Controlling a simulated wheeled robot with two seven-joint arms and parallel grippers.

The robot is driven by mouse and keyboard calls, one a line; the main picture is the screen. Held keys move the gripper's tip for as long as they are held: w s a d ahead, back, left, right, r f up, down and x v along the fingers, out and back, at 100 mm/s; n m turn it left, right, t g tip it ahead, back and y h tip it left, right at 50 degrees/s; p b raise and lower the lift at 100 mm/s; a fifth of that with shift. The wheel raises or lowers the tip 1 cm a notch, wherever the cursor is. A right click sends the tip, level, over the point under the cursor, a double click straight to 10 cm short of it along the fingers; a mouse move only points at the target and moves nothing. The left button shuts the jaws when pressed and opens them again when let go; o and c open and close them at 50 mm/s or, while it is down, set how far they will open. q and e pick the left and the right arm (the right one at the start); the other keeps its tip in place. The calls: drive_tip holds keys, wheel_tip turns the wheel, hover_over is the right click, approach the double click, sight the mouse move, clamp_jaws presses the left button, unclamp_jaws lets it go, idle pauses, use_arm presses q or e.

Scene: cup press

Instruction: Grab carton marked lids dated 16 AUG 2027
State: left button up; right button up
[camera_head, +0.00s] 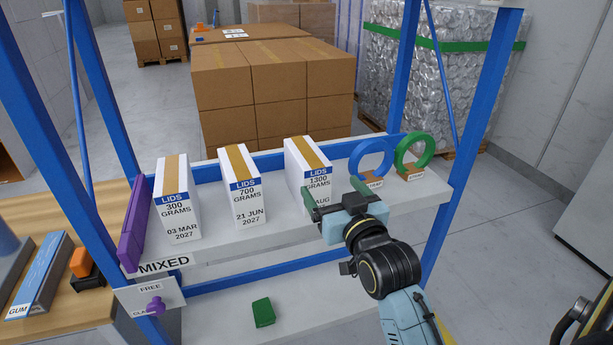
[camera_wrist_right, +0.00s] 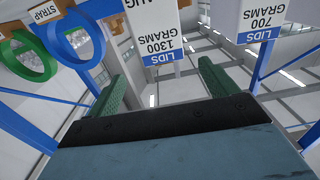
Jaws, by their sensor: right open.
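The lids carton marked 1300 grams (camera_head: 308,152) stands upright on the shelf, third from the left. Of its date only "AUG" shows; my right gripper hides the rest. The carton appears upside down in the right wrist view (camera_wrist_right: 157,18). My right gripper (camera_head: 333,194) is open and empty in front of the carton's lower part. In the wrist view its green fingers (camera_wrist_right: 163,85) are spread, with the carton between their directions and beyond them. I cannot tell if they touch it. My left gripper is not in view.
To the left stand the 700 grams carton (camera_head: 240,185), dated 21 JUN 2027, and the 300 grams carton (camera_head: 177,200), dated 03 MAR 2027. Right of the 1300 carton are a blue strap ring (camera_head: 356,160) and a green ring (camera_head: 400,154). A blue upright (camera_head: 462,150) bounds the shelf's right end.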

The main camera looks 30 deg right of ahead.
sight(310, 156)
drive_tip(key=x, duration=1.2)
drive_tip(key=shift+w+a+f+b, duration=0.15)
drive_tip(key=shift+f+b, duration=0.05)
drive_tip(key=shift+b, duration=0.1)
clamp_jaws()
drive_tip(key=shift+r, duration=0.3)
